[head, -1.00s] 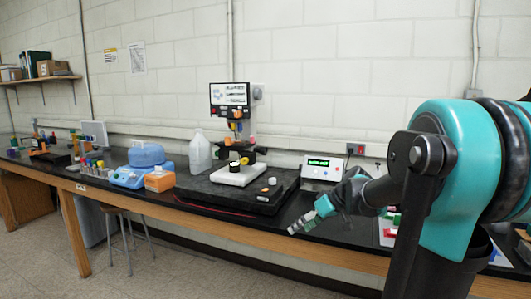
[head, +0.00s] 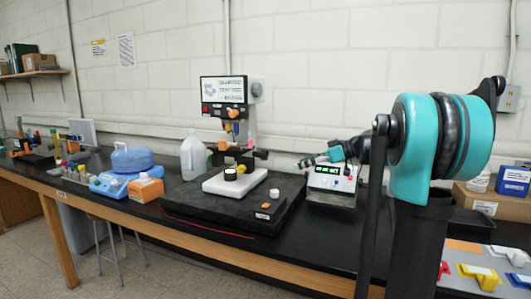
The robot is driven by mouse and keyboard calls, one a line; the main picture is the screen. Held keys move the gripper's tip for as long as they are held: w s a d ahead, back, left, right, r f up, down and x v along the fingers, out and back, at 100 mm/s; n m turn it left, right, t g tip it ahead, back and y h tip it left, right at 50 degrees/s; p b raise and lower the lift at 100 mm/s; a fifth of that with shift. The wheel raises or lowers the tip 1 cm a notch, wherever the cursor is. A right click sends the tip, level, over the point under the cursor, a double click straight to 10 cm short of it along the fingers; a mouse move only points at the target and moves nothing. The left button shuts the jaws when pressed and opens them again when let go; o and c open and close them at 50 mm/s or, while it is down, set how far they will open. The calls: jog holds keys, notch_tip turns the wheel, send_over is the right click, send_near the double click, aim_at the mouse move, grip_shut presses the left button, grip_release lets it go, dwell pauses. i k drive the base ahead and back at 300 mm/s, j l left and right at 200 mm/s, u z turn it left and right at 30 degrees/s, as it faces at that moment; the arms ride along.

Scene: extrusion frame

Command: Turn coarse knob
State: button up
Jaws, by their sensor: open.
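My gripper (head: 308,161) is at the end of my arm, pointing left, level with the top of the display box. Its jaws are open with nothing seen between them. Several knobs show, and no label tells which one is the coarse knob. A grey round knob (head: 256,89) is on the right of the instrument's upper panel. A black knob with a pale top (head: 230,174) sits on the white plate (head: 222,186). A small white knob (head: 274,193) is on the black base (head: 228,211).
A white box with a green display (head: 329,176) stands beside the black base, just below my gripper. A white jug (head: 193,154), an orange box (head: 146,190) and a blue container (head: 135,158) stand to the left. A cardboard box (head: 490,202) is at the right.

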aim_at(264, 155)
jog(key=i+j, duration=0.1)
jog(key=i, duration=0.75)
jog(key=i+j, duration=0.15)
jog(key=j, duration=0.2)
jog(key=i+j, duration=0.1)
jog(key=j, duration=0.3)
